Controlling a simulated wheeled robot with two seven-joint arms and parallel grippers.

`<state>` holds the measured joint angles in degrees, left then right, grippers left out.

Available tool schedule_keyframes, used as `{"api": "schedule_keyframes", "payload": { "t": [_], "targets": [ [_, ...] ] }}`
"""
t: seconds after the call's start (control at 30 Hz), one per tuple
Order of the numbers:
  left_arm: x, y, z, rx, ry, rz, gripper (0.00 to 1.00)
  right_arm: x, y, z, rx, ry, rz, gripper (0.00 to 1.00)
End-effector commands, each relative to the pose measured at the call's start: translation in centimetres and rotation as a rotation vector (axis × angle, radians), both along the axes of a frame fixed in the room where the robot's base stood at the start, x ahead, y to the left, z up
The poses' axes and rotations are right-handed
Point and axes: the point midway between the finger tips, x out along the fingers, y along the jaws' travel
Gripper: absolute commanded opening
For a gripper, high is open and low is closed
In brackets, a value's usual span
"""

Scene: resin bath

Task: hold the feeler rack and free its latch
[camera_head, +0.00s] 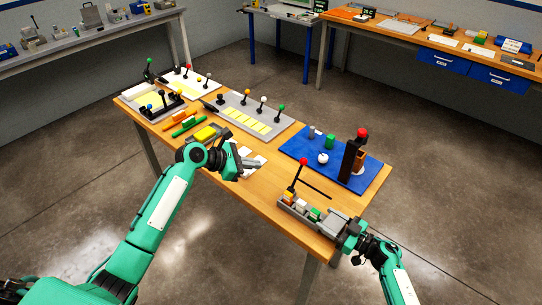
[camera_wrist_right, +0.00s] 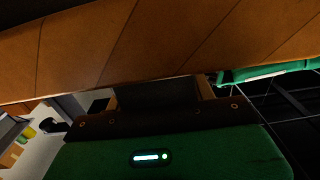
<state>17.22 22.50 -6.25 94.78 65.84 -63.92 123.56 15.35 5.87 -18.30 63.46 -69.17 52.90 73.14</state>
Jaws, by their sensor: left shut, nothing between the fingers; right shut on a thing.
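The feeler rack (camera_head: 300,208) is a grey block with several coloured pieces standing in it, at the front right edge of the wooden table in the head view. A thin dark lever with a red knob (camera_head: 303,162) rises at its left end, leaning slightly; I take it for the latch. My right gripper (camera_head: 340,226) is shut on the rack's right end, and its fingertips are hard to make out. My left gripper (camera_head: 257,163) is shut and empty above the table, to the left of the red knob and apart from it. The right wrist view does not clearly show the rack.
A blue mat (camera_head: 372,180) behind the rack carries a dark upright post with a red ball (camera_head: 362,132), a white ball and a green block. A grey lever panel (camera_head: 242,124) lies further left. Green and orange pieces lie near the left arm. A dark rod lies behind the rack.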

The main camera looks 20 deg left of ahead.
Motion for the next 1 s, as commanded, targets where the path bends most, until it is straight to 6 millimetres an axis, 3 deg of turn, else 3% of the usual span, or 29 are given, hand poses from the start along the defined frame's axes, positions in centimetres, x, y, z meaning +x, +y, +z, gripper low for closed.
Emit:
{"api": "schedule_keyframes", "payload": {
  "t": [0.27,0.3,0.4,0.77,1.0],
  "targets": [
    [-0.1,0.1,0.1,0.0,0.0,0.0,0.0,0.0,0.0,0.0,0.0,0.0,0.0,0.25],
    [-0.1,0.1,0.1,0.0,0.0,0.0,0.0,0.0,0.0,0.0,0.0,-0.001,0.0,0.62],
    [-0.1,0.1,0.1,0.0,0.0,0.0,0.0,0.0,0.0,0.0,0.0,0.0,0.0,0.8],
    [0.0,0.1,0.1,0.0,0.0,0.0,0.0,-0.2,-0.5,0.0,-0.001,0.0,-0.001,0.8],
    [0.0,0.1,0.1,0.0,0.0,0.0,0.0,-1.9,-4.4,-0.1,-0.005,0.0,-0.002,0.8]
  ]
}}
